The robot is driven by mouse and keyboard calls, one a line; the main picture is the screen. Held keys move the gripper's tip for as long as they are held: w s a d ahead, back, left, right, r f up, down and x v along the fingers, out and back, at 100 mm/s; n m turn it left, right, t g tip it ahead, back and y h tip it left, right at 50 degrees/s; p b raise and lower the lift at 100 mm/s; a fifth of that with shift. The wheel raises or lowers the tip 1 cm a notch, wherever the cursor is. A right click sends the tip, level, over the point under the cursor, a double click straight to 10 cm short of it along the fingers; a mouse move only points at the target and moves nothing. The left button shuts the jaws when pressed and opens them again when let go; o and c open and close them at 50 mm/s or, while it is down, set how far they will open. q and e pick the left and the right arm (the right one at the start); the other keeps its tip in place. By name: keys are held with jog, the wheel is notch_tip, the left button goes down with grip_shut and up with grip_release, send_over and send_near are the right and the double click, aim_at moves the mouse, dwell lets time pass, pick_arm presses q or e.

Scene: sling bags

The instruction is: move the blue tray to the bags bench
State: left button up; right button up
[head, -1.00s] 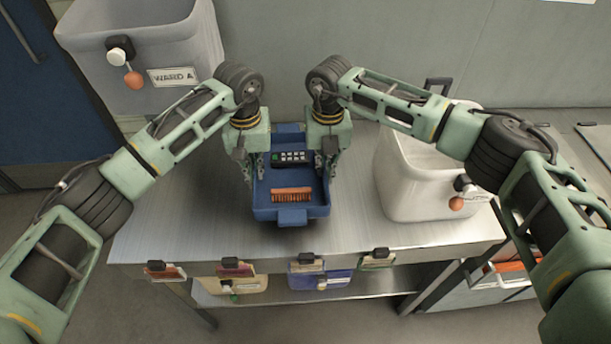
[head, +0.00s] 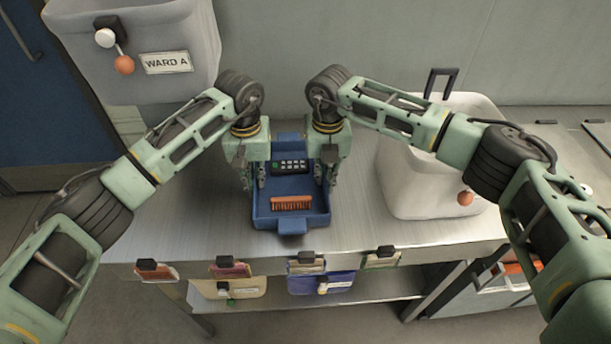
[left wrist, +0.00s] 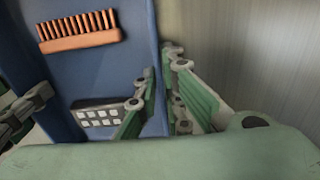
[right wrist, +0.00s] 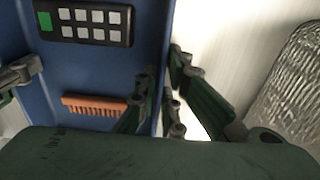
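The blue tray (head: 291,226) is between my two grippers over the steel bench. It holds an orange brush (head: 291,203) and a dark keypad (head: 290,167) with pale buttons and one green one. My left gripper (head: 254,180) has its fingers on both sides of the tray's left wall, closed on it. My right gripper (head: 326,177) is closed the same way on the right wall. Both wrist views show one finger inside and one outside, at the tray wall (left wrist: 150,30), (right wrist: 165,60). I cannot tell whether the tray's underside touches the bench.
The steel bench (head: 190,235) has clear metal on both sides of the tray. A grey bag labelled WARD A (head: 120,75) is at the back left. A white bag (head: 410,190) stands close right of my right gripper. Several tagged clips line the front edge, with bags below.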

pick_arm(q)
jog(key=shift+o, duration=1.4)
pick_arm(e)
jog(key=shift+o, duration=1.4)
pick_arm(q)
jog(key=shift+r, duration=0.1)
pick_arm(e)
jog(key=shift+r, duration=0.2)
pick_arm(q)
notch_tip(320, 180, up, 12)
pick_arm(e)
notch_tip(320, 180, up, 12)
jog(key=shift+f, duration=0.15)
jog(key=shift+s, duration=0.1)
